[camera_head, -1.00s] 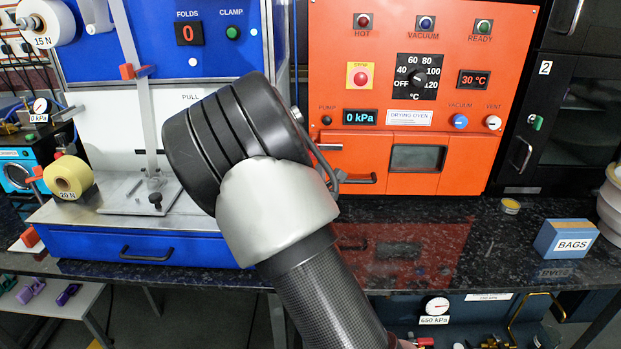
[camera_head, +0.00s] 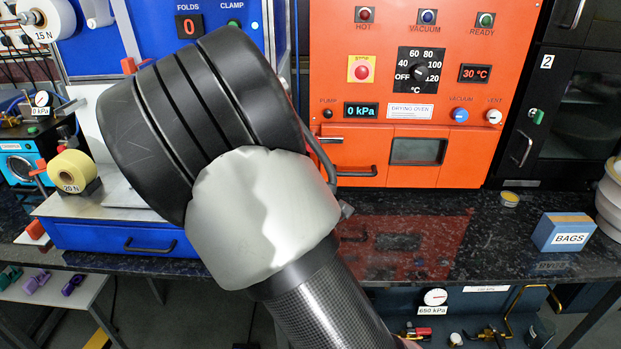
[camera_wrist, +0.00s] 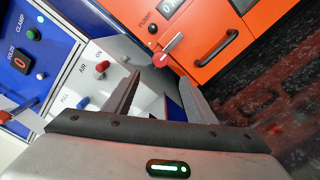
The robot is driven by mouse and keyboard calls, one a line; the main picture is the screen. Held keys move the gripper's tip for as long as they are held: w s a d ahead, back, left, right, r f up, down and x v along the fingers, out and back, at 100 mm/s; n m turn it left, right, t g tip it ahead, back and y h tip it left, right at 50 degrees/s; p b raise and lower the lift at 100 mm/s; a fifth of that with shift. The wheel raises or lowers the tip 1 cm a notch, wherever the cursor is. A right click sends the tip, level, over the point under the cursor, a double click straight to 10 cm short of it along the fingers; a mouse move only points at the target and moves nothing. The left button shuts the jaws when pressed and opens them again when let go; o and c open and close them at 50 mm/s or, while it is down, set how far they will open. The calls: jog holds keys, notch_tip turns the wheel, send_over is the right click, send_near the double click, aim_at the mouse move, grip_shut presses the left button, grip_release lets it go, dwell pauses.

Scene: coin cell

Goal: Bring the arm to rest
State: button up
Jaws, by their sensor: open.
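My gripper (camera_wrist: 160,88) shows in the wrist view with its two grey fingers apart. I see nothing held between them. A white panel and a dark blue patch lie behind the gap. In the head view my arm's thick black and grey links fill the middle, in front of the blue machine (camera_head: 160,238). They hide the gripper there.
The orange drying oven (camera_head: 410,100) stands at the centre right and reads 30 °C and 0 kPa. A lever with a red tip (camera_wrist: 165,55) shows beyond the fingers. A blue BAGS box (camera_head: 562,233) sits on the right of the dark worktop (camera_head: 470,250).

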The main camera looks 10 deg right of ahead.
jog(key=s+d+r+m+g+y, duration=0.15)
jog(key=s+m+g, duration=0.25)
jog(key=s+m, duration=0.5)
jog(key=s+d+r+m+g+y, duration=0.1)
jog(key=s+r+m+g, duration=0.4)
jog(key=s, duration=0.6)
jog(key=s+d+r+m+g+y, duration=0.1)
jog(key=s+m+g, duration=0.2)
jog(key=s+m, duration=0.65)
notch_tip(320, 180, up, 17)
jog(key=p, duration=1.8)
jog(key=shift+a+r+n, duration=0.2)
jog(key=shift+a+n, duration=0.05)
jog(key=shift+n, duration=0.2)
